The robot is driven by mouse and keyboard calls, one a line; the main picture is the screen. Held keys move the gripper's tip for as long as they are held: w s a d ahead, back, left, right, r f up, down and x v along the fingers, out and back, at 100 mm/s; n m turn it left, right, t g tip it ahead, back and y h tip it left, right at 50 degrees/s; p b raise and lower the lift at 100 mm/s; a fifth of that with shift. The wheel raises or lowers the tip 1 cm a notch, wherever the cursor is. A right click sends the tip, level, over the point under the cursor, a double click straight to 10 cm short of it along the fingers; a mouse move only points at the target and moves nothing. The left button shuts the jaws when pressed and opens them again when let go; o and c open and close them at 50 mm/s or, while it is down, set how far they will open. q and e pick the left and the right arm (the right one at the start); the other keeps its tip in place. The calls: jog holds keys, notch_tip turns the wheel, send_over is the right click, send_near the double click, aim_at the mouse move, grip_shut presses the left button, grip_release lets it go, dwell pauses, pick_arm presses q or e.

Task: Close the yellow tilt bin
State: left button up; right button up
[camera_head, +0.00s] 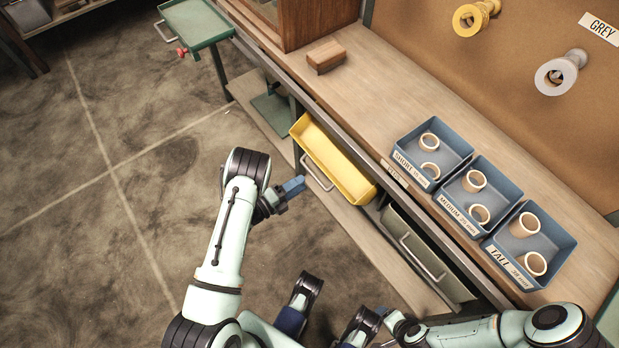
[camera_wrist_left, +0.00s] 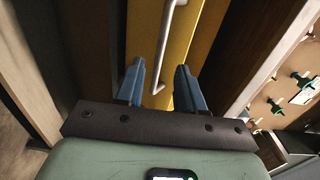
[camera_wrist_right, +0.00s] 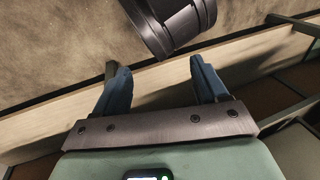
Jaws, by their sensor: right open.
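The yellow tilt bin (camera_head: 350,178) is tipped out from under the bench top, its open top showing an empty inside. Its metal bar handle (camera_head: 317,174) is on the front face. My left gripper (camera_head: 293,187) is just in front of that face, close to the handle. In the left wrist view, its blue fingers (camera_wrist_left: 158,85) are apart, facing the yellow front (camera_wrist_left: 200,35). The lower end of the handle (camera_wrist_left: 168,45) shows in the gap between them; I cannot tell if they touch it. My right gripper (camera_wrist_right: 160,85) is open and empty, low near the bench front.
A grey bin (camera_head: 420,258) with a handle is beside the yellow one. Blue trays of rings (camera_head: 480,195) and a wooden block (camera_head: 326,56) lie on the bench top (camera_head: 375,95). A green side tray (camera_head: 195,25) stands at the far left. The floor (camera_head: 100,190) is clear.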

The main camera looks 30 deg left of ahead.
pick_arm(q)
jog(key=x, duration=0.5)
jog(key=shift+b, duration=0.35)
jog(key=shift+a, duration=0.1)
grip_shut()
